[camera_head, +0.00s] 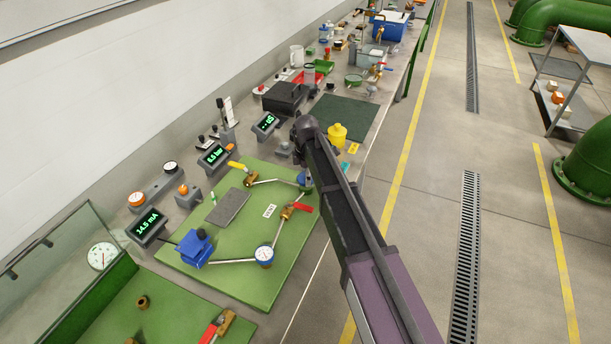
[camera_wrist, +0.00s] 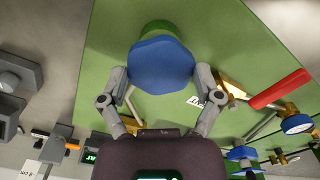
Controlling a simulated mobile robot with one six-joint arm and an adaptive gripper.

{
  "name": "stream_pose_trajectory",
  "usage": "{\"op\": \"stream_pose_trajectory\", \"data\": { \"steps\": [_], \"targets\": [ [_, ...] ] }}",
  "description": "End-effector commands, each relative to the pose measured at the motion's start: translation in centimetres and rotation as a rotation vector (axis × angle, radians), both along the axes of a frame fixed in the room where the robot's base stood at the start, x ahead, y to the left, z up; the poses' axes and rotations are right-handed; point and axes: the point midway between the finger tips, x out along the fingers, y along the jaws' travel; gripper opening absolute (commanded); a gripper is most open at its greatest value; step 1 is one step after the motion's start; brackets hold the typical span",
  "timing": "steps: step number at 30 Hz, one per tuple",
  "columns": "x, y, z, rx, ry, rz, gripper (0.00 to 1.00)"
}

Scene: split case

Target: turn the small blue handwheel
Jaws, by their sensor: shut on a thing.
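The small blue handwheel (camera_wrist: 161,64) fills the middle of the wrist view, above a green base part. My gripper (camera_wrist: 160,76) has one grey finger on each side of it and is shut on its rim. In the head view a bit of the handwheel (camera_head: 302,178) shows at the right edge of the green board (camera_head: 222,275), at the end of a pipe. My arm hides the rest of it and my fingers there.
A valve with a red lever (camera_head: 298,207), a yellow-lever valve (camera_head: 249,178), a gauge (camera_head: 264,254) and a blue box-like unit (camera_head: 196,248) share the board. A yellow container (camera_head: 337,133) stands beyond my arm.

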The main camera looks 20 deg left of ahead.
Motion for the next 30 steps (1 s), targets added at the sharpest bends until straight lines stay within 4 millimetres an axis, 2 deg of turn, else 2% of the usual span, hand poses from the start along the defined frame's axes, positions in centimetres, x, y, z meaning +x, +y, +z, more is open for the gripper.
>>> {"op": "stream_pose_trajectory", "data": {
  "steps": [11, 26, 27, 28, 30],
  "targets": [
    [-0.01, 0.04, -0.01, 0.0, -0.001, 0.183, 0.35],
    [-0.04, 0.05, -0.01, 0.001, 0.0, 0.204, 0.35],
    [-0.04, 0.06, -0.01, 0.001, 0.0, 0.203, 0.94],
    [-0.04, 0.06, -0.01, 0.001, 0.0, 0.203, 1.0],
    [-0.04, 0.05, -0.01, 0.001, 0.0, 0.203, 1.0]
  ]
}}
